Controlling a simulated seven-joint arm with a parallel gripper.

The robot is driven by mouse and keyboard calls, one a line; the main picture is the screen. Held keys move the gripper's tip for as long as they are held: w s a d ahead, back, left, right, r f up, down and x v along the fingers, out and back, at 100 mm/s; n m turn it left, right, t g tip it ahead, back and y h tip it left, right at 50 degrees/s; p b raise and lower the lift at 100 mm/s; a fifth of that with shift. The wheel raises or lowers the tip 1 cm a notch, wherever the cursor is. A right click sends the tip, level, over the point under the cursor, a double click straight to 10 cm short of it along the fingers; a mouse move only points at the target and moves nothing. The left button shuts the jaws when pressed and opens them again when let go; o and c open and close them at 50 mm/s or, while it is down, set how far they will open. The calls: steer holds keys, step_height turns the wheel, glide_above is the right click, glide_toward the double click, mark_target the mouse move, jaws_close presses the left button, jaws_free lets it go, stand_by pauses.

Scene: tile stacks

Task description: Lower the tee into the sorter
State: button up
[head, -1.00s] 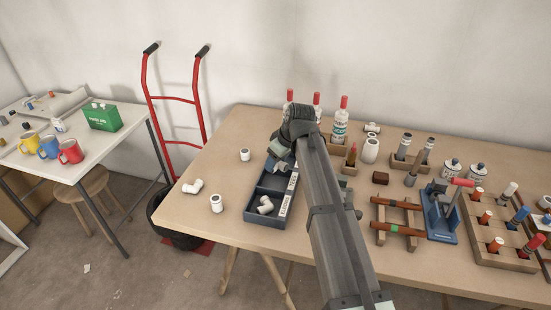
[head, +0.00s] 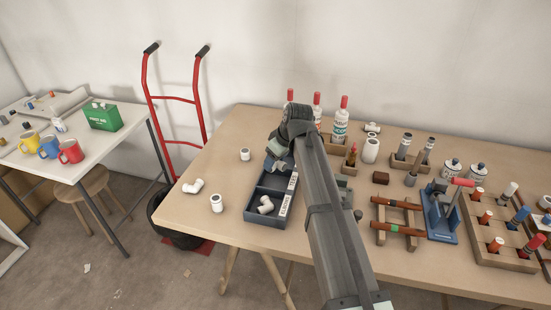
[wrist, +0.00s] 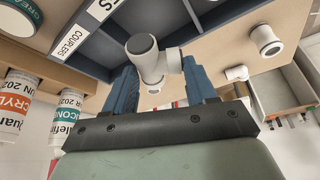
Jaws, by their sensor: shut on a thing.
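My gripper (wrist: 158,85) is shut on a white pipe tee (wrist: 151,60), held between its two blue fingers in the wrist view. In the head view my gripper (head: 278,160) is over the far part of the dark blue sorter (head: 265,221), and its own wrist hides the tee. The sorter has compartments with white labels along its right side. The wrist view shows the sorter (wrist: 205,22) beyond the tee, with one label reading COUPLERS. The tee appears above the sorter; its exact height is hard to tell.
A white elbow (head: 265,205) lies in the near compartment. Another elbow (head: 193,186) and couplers (head: 216,203) (head: 244,154) stand loose left of the sorter. Another white fitting (head: 372,128) is at the back. Bottles (head: 340,122) stand behind my wrist; a wooden rack (head: 398,222) is at right.

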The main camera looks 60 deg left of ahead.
mark_target(277, 164)
steer(key=shift+f, duration=1.75)
steer(key=shift+f, duration=2.45)
stand_by(1.5)
steer(key=o, duration=1.1)
steer(key=shift+c, duration=0.2)
steer(key=shift+o, duration=0.4)
steer(key=shift+s, duration=0.1)
steer(key=shift+s, duration=0.15)
steer(key=shift+d, duration=0.1)
steer(key=v, duration=1.3)
steer(key=shift+w+r, duration=0.35)
steer(key=shift+r, duration=0.1)
